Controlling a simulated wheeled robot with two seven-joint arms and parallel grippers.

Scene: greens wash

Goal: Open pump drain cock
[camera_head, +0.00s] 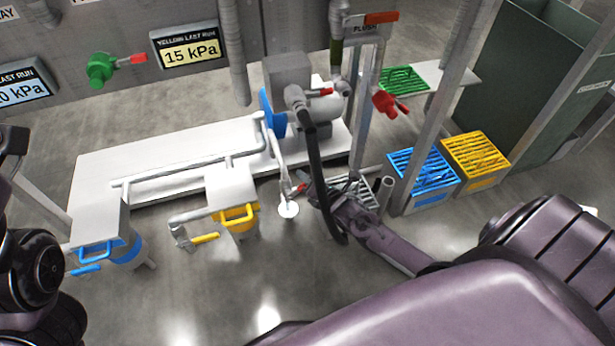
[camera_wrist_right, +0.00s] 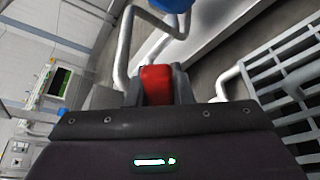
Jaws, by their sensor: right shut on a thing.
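The pump (camera_head: 300,90) stands on a white plinth in the head view, with a blue part at its left side. A pale pipe runs down from it to a small drain cock with a red handle (camera_head: 299,188), just above a white round disc (camera_head: 288,210). My right gripper (camera_head: 308,188) reaches this handle from the right. In the right wrist view the red handle (camera_wrist_right: 156,85) sits between the fingers, and the gripper is shut on it. The cock's body is mostly hidden. Of my left arm, only dark links show at the left edge; its gripper is out of view.
A black hose (camera_head: 318,170) hangs close by my right gripper. A floor grate (camera_head: 352,190) lies behind it. Blue (camera_head: 425,175) and yellow (camera_head: 475,160) crates stand to the right. Strainers with a blue handle and a yellow handle (camera_head: 236,213) stand to the left. Front floor is clear.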

